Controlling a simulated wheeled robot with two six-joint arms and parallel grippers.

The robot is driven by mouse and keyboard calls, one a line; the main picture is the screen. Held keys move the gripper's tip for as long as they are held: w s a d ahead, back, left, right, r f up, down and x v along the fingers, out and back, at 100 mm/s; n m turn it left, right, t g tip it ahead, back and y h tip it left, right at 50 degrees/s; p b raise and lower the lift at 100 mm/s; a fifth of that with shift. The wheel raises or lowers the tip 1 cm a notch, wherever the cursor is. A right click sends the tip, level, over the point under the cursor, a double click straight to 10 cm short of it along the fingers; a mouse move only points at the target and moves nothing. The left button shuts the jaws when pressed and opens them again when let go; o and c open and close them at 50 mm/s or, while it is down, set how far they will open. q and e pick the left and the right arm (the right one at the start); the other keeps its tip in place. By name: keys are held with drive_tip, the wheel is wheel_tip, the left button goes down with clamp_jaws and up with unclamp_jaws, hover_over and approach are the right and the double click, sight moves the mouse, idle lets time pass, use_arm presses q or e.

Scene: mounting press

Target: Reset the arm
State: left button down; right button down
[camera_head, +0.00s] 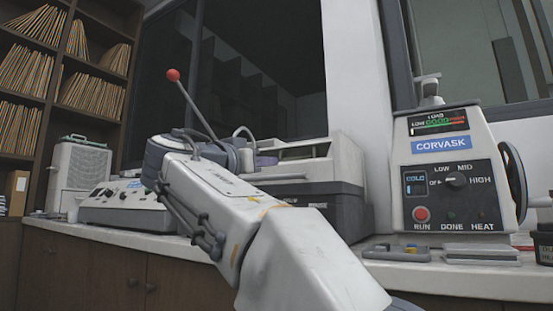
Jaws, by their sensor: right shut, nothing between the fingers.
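My right arm, white with a grey wrist, comes in from the bottom middle and reaches up and to the left. My left gripper is not in view. The mounting press (440,165), labelled CORVASK, stands on the counter at the right, apart from my arm. Its gauge, knob, red button and side handwheel show.
A grey machine (340,195) stands behind my arm and is partly hidden by it. A lever with a red ball (173,75) rises above the wrist. A control box (122,205) sits at left. Flat items (397,252) lie on the counter before the press.

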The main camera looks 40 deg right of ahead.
drive_tip(key=w+a+f+n+y+p, duration=0.1)
drive_tip(key=a+f+n+y+p, duration=0.5)
drive_tip(key=a+f, duration=0.45)
drive_tip(key=a+f+n+y+p, duration=0.4)
drive_tip(key=a+f+n+y, duration=0.3)
drive_tip(key=f, duration=0.6)
drive_tip(key=s+a+f+n+g+y+p, duration=0.4)
drive_tip(key=s+f, duration=0.3)
drive_tip(key=s, duration=0.4)
drive_tip(key=s+a+f+n+g+y+p, duration=0.2)
drive_tip(key=s+a+f+n+g+p, duration=0.2)
drive_tip(key=s+a+f+p, duration=0.55)
wheel_tip(320, 180, up, 39)
drive_tip(key=s+d+p, duration=0.2)
drive_tip(key=p, duration=3.1)
drive_tip(key=shift+s+d, duration=0.15)
drive_tip(key=shift+s, duration=0.2)
